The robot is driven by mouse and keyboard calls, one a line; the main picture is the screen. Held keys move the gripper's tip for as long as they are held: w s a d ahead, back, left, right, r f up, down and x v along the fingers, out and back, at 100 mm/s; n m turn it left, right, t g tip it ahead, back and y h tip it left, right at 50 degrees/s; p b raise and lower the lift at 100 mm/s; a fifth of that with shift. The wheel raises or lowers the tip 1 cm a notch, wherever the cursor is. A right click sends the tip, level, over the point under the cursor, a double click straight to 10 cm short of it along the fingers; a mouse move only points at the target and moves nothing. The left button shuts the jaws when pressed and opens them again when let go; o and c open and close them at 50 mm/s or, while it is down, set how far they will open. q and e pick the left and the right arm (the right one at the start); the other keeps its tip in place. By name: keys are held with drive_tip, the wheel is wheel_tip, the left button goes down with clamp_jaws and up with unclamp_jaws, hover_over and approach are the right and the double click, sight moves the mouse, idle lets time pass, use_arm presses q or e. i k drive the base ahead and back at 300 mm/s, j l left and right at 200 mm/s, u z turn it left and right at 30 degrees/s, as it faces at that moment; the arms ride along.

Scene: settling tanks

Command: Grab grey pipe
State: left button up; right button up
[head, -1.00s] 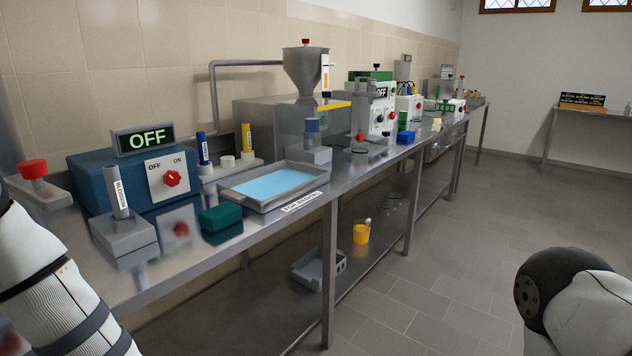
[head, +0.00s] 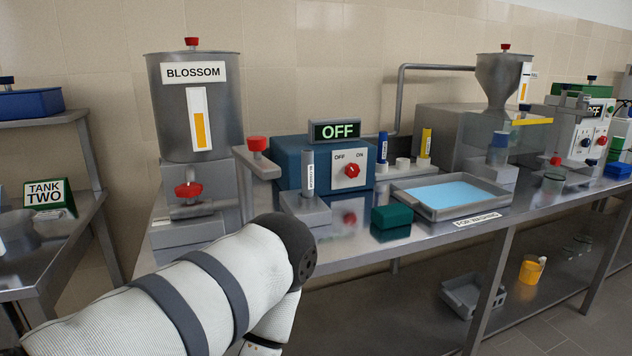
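A short grey pipe (head: 307,170) with a lettered white label stands upright in a grey block (head: 306,208) on the steel bench, in front of the blue switch box. A longer bent grey pipe (head: 401,85) runs along the wall behind, toward the funnel machine. My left arm reaches in from the lower left, its dark joint in front of the bench and below the grey block. Neither gripper shows in the head view.
A blue box (head: 293,160) reading OFF has a red knob. A green block (head: 392,215) and a tray of blue liquid (head: 450,196) lie to the right. The BLOSSOM tank (head: 196,110) stands left, with a red-handled valve (head: 188,190) below. A separate TANK TWO table (head: 80,240) is farther left.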

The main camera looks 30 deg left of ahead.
sight(307, 155)
drive_tip(key=i+l+u, duration=0.15)
drive_tip(key=u, duration=0.2)
drive_tip(key=i+l+u, duration=0.2)
drive_tip(key=u, duration=0.2)
drive_tip(key=i+l+u, duration=0.2)
drive_tip(key=u, duration=0.15)
drive_tip(key=l, duration=0.1)
